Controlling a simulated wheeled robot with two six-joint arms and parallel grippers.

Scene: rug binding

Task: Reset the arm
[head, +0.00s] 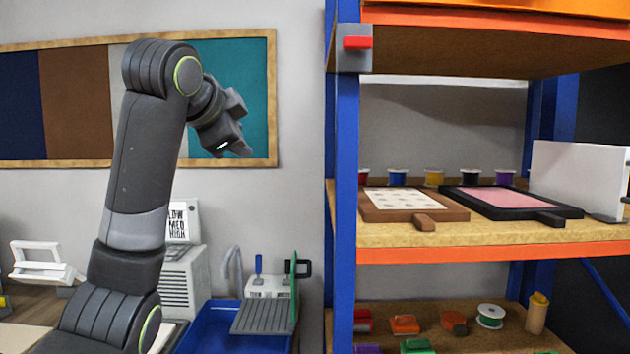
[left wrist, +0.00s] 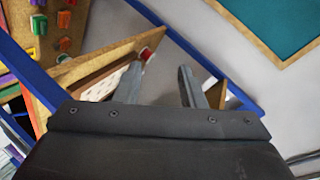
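My left arm rises from the bottom left of the head view and bends over at the top. My left gripper (head: 240,150) hangs in the air in front of the teal panel, left of the shelf rack. In the left wrist view the two fingers of my left gripper (left wrist: 158,80) stand apart with nothing between them. Beyond them the shelf and wall appear tilted. My right gripper is in neither view.
A blue-post rack (head: 343,200) with orange-edged shelves stands on the right. Its middle shelf holds a brown board (head: 450,212), a black board with a pink sheet (head: 505,200) and several spools. A blue bin (head: 215,325) and a white machine (head: 183,270) are below left.

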